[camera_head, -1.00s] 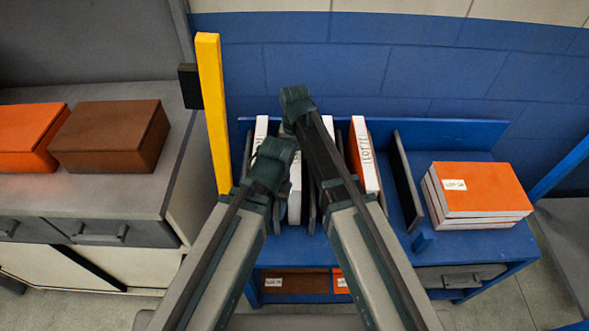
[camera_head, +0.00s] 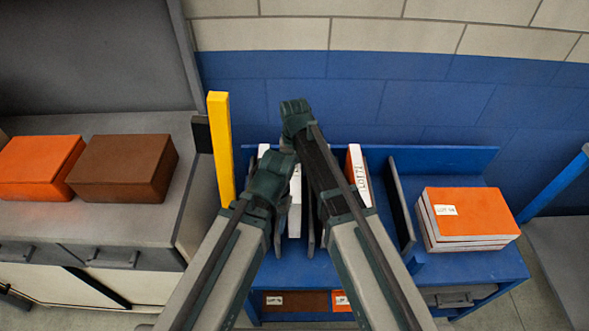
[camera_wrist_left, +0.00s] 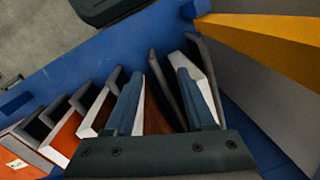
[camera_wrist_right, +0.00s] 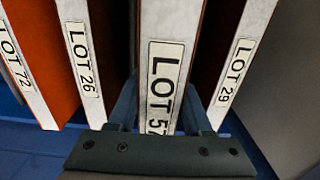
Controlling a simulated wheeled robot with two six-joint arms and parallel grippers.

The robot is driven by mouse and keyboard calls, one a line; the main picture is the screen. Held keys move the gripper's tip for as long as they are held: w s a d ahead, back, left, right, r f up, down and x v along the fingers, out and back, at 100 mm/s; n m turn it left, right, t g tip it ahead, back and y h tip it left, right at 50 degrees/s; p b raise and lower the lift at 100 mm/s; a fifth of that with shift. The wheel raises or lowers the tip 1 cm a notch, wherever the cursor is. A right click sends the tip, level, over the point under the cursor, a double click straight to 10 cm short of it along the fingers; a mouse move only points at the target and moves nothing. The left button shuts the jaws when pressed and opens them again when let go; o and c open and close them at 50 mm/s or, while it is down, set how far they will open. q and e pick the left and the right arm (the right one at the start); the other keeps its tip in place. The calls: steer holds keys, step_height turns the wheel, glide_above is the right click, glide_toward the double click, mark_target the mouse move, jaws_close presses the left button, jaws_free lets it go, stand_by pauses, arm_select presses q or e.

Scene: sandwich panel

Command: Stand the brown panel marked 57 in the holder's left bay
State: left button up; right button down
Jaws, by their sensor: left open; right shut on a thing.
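The brown panel marked LOT 57 (camera_wrist_right: 162,80) stands upright, its white edge facing the right wrist camera. My right gripper (camera_wrist_right: 160,115) is shut on that edge; in the head view it (camera_head: 296,115) is over the row of panels. My left gripper (camera_head: 273,172) is open, just left of the right one. In the left wrist view, a brown face (camera_wrist_left: 156,112) shows between its open fingers (camera_wrist_left: 160,98). The blue holder (camera_head: 440,158) has grey dividers (camera_head: 401,205). My arms hide much of the row, and I cannot tell which bay is the left one.
Upright panels LOT 29 (camera_wrist_right: 236,68), LOT 26 (camera_wrist_right: 80,60) and LOT 72 (camera_wrist_right: 18,60) stand close beside it. A yellow post (camera_head: 220,150) rises at the row's left. Orange panels (camera_head: 468,212) lie stacked at right. Orange (camera_head: 38,165) and brown (camera_head: 125,165) boxes stand on the grey counter.

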arm_select(q)
steer(key=shift+r+p, duration=0.8)
steer(key=shift+r, duration=0.6)
arm_select(e)
steer(key=shift+r, duration=1.4)
arm_select(q)
step_height(320, 180, up, 13)
steer(key=p, duration=1.3)
arm_select(e)
step_height(320, 180, up, 13)
arm_select(q)
steer(key=shift+f, duration=0.1)
arm_select(e)
steer(key=shift+f, duration=0.1)
